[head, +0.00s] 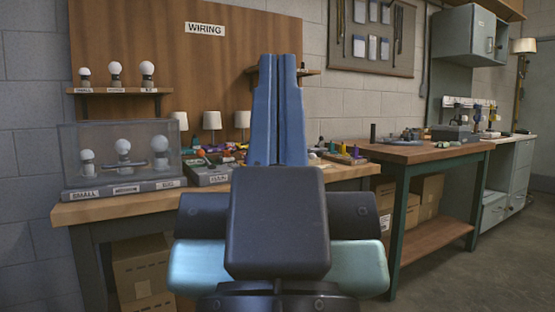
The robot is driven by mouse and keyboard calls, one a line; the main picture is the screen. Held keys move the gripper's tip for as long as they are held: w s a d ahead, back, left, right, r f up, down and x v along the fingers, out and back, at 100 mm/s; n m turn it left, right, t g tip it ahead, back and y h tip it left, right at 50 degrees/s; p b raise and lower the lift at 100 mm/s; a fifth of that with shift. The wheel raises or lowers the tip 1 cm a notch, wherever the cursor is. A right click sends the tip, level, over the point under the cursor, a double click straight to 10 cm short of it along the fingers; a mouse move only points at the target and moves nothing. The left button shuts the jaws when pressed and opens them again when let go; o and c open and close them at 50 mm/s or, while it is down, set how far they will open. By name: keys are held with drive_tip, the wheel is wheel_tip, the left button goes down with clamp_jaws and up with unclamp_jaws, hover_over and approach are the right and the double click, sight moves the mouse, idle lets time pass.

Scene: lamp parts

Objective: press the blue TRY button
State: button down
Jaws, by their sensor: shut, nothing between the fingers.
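My gripper (279,62) is in the middle of the head view. Its two long blue fingers are side by side and shut, with nothing between them, and point up and away over the wiring bench. I cannot make out a blue TRY button or its label. The fingers and the dark gripper body hide part of the wiring bench (110,207) and the wall behind it. A grey device (455,133) stands on the bench at the right, too small to read any button on it.
A clear case (75,150) with bulbs stands on the left of the wiring bench. Small lamps and coloured parts sit around a labelled box (207,175). A second bench (405,153) with green legs stands to the right. Floor (490,270) is open at the lower right.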

wheel_tip(320, 180, up, 43)
drive_tip(key=p, duration=4.2)
drive_tip(key=shift+p, duration=0.3)
drive_tip(key=shift+w+r, duration=0.1)
